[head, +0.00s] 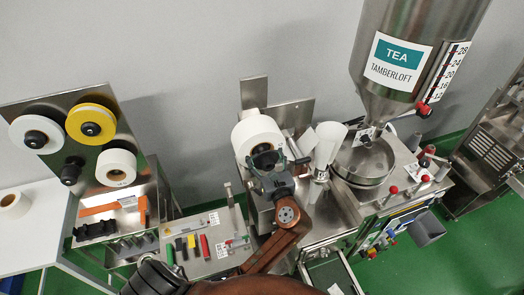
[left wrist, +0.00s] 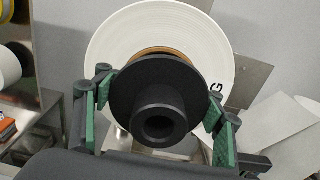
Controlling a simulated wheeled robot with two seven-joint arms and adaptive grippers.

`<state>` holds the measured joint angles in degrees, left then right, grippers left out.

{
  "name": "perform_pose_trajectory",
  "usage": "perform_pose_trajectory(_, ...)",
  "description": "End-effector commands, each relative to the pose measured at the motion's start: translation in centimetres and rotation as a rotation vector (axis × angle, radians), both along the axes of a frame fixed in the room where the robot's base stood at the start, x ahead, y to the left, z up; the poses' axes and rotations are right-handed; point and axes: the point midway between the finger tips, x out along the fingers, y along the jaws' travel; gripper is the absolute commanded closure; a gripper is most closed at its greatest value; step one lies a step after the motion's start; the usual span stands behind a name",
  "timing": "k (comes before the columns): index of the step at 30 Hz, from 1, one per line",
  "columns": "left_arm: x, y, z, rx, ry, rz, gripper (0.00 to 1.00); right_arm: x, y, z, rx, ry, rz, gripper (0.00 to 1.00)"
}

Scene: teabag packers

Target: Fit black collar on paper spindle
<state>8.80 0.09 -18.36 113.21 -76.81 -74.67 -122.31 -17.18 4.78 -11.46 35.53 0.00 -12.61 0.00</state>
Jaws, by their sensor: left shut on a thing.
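The black collar (left wrist: 158,97) is a flanged ring with a hollow hub facing the left wrist camera. My left gripper (left wrist: 160,112) is shut on it, with green-padded fingers at both sides of its flange. In the head view my left gripper (head: 267,160) is in front of the white paper roll (head: 248,130). The roll (left wrist: 112,45) is directly behind the collar, with a brown core edge showing above the flange. The paper spindle is hidden behind the collar, and I cannot tell whether the collar is around it. My right gripper is not in view.
At left, a steel panel carries white and yellow reels (head: 91,123). Pens and small blocks lie on a grey tray (head: 205,258). A white paper funnel (head: 328,143) and the steel tea hopper (head: 385,100) stand right of the roll. A loose roll (head: 14,204) lies on the white table.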

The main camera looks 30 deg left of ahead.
Motion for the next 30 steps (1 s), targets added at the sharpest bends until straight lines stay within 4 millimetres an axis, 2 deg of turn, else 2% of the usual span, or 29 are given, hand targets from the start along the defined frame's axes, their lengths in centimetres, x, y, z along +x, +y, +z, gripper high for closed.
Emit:
perform_pose_trajectory(12, -1.0, -1.2, 0.0, -0.001, 0.001, 0.000, 0.89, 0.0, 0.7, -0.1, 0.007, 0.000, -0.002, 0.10)
perform_pose_trajectory(30, -1.0, -1.2, 0.0, 0.001, -0.001, 0.000, 0.89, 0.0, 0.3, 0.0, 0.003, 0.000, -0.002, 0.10)
